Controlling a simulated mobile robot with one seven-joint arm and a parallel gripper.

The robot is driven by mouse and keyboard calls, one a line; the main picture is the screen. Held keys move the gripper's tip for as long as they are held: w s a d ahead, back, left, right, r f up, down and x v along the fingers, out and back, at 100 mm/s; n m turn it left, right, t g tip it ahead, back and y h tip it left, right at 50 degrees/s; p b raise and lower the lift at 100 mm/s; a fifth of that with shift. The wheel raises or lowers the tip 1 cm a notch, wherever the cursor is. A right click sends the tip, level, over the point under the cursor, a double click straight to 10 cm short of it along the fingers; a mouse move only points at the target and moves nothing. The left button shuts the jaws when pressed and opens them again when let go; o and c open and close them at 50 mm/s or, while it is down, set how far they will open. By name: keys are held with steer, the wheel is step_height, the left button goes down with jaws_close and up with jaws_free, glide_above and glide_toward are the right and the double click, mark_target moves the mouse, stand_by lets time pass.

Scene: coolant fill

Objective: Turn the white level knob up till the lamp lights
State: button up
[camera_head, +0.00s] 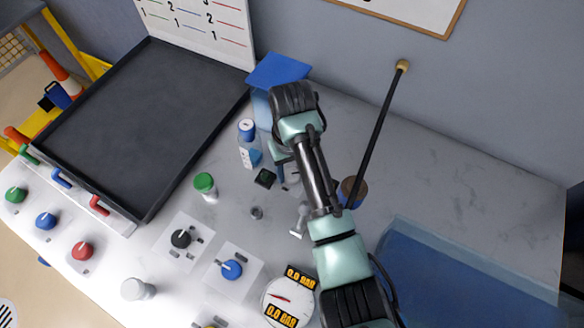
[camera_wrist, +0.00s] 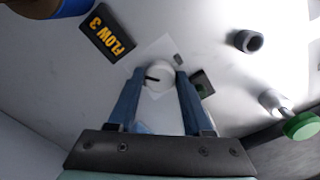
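The white knob (camera_wrist: 158,76) shows in the wrist view, with a dark pointer line on its top, on a pale square plate. My gripper (camera_wrist: 159,74) has one finger on each side of the knob. The fingers look apart from it by a narrow gap; contact is hard to tell. In the head view my arm and gripper hide the knob. A small dark block with a greenish face (camera_wrist: 202,85) sits beside the right finger and also shows in the head view (camera_head: 265,178). I cannot tell whether it is the lamp; it shows no glow.
Black (camera_head: 181,239) and blue (camera_head: 232,269) knobs and a gauge (camera_head: 290,303) lie nearer. A dark tray (camera_head: 140,120) fills the left; a blue bin (camera_head: 470,275) stands right.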

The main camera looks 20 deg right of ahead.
steer(key=o, duration=0.3)
steer(key=shift+o, duration=0.2)
steer(key=shift+f+b, duration=0.15)
steer(key=shift+b, duration=0.15)
